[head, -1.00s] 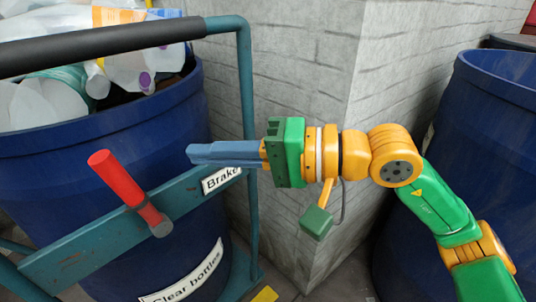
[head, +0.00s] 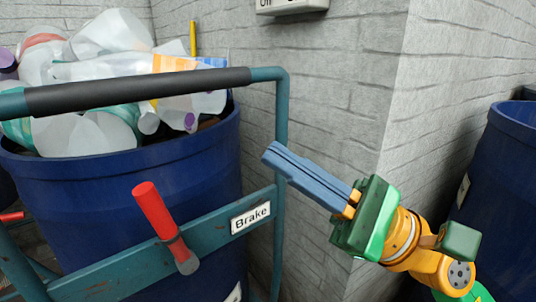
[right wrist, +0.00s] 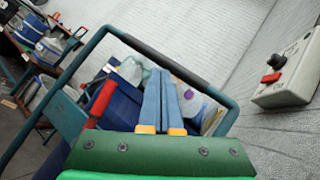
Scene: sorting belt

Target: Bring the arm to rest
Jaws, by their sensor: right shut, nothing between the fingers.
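My right gripper (head: 270,153) has blue fingers pressed together, with nothing between them. It points up and left in the head view, in front of the grey brick wall and to the right of the brake sign. In the right wrist view the shut fingers (right wrist: 159,75) point toward the cart handle and the bottles behind it. My right arm (head: 420,262) shows at the lower right of the head view, in orange and green. My left gripper is in neither view.
A teal cart frame (head: 283,120) with a black handle (head: 140,90) and a red brake lever (head: 153,208) stands at the left. Behind it is a blue barrel (head: 100,190) of clear bottles. Another blue barrel (head: 500,180) stands right. A switch box (right wrist: 290,78) is on the wall.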

